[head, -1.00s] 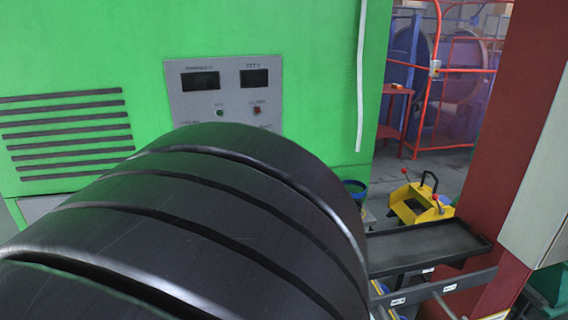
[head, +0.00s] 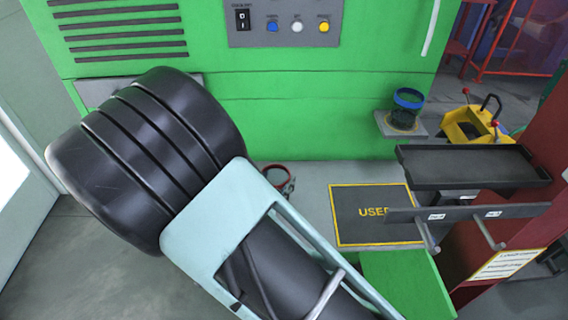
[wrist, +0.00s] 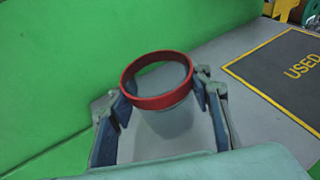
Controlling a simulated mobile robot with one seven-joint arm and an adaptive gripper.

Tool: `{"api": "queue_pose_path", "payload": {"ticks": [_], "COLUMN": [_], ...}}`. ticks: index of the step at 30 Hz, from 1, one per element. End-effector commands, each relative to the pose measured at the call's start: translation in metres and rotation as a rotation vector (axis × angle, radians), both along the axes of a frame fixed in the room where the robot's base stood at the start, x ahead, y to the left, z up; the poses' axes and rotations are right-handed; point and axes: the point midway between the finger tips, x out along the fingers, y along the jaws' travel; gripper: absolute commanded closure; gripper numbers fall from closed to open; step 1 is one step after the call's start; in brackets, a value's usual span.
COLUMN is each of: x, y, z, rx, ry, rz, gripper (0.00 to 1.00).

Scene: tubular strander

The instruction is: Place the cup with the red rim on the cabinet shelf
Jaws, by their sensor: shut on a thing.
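The cup with the red rim (wrist: 150,103) is between the fingers of my gripper (wrist: 163,88) in the wrist view. The fingers are shut on its sides, and its open mouth shows. In the head view only part of the red rim (head: 289,183) shows past my arm, over the grey worktop (head: 310,180); my gripper is mostly hidden there. I cannot tell whether the cup touches the worktop. A small grey shelf (head: 388,128) sticks out from the green cabinet (head: 300,125), and a dark cup with a blue rim (head: 407,108) stands on it.
A black mat marked USED (head: 372,228) lies on the worktop to the right of the red-rimmed cup. A black tray (head: 470,165) and a rail with hooks (head: 460,213) are farther right. A yellow carrier (head: 468,128) stands behind the tray.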

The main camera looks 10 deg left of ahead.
Motion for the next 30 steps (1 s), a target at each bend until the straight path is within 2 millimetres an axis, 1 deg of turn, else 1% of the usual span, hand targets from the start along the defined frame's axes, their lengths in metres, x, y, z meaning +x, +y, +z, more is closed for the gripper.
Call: {"api": "queue_pose_path", "payload": {"ticks": [5,7,12,14,23,27,28,30], "x": [0.007,0.011,0.01,0.01,0.01,0.01,0.01,0.01], "y": [0.003,0.004,0.004,0.004,0.004,0.004,0.004,0.004], "z": [-0.009,-0.015,-0.037,-0.041,-0.043,-0.048,-0.048,-0.047], "rx": [-0.001,-0.002,-0.003,-0.002,0.0,0.0,0.0,0.0], "ry": [-0.001,0.0,0.001,0.0,0.0,0.0,0.0,0.0], "rz": [0.0,0.001,0.001,0.001,0.001,0.0,0.0,0.0], "gripper": [0.78,0.78,0.78,0.78,0.78,0.78,0.53,0.46]}}
